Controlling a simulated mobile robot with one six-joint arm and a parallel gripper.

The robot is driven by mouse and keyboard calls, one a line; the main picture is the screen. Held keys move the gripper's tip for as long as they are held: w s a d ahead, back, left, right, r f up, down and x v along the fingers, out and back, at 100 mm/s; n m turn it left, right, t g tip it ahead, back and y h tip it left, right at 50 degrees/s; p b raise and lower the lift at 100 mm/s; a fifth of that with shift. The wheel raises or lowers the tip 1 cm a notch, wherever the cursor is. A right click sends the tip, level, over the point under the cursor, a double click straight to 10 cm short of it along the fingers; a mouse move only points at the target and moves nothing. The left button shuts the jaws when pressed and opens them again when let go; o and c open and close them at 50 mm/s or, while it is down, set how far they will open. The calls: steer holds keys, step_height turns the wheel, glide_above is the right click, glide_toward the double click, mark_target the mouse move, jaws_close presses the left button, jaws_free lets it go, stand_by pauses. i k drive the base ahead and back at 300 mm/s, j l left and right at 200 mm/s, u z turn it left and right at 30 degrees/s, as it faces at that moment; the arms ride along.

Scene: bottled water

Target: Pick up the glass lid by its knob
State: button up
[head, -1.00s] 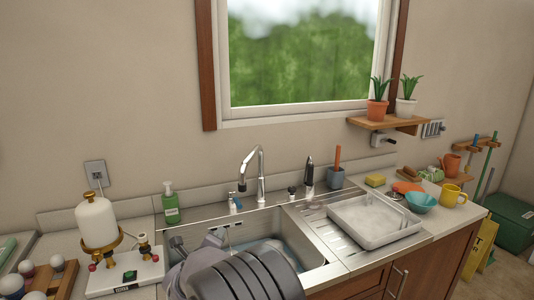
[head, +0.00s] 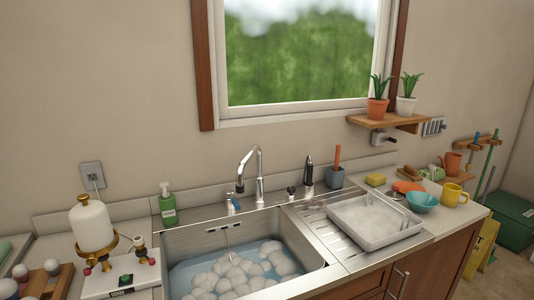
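I cannot make out a glass lid or its knob in the head view. A small greyish shape shows at the back right corner of the white tray (head: 340,223), too small to tell what it is. The tray stands on the ridged steel drainboard (head: 340,251), right of the sink. My gripper is not in view, so whether it is open or holds anything is hidden.
The sink (head: 302,248) holds bluish water and white foam (head: 240,272). The tap (head: 259,175) stands behind it. A turquoise bowl (head: 422,202) and yellow mug (head: 453,194) stand right of the tray. A white bottle device (head: 92,224) is at left.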

mark_target(314, 205)
steer(key=i+l+u, duration=0.7)
steer(key=l, duration=0.15)
steer(key=l+u, duration=0.25)
steer(key=i+l+u, duration=0.2)
steer(key=l, duration=0.25)
steer(key=l+u, duration=0.25)
steer(key=i+l+u, duration=0.2)
steer(key=l, duration=0.35)
steer(key=k, duration=0.1)
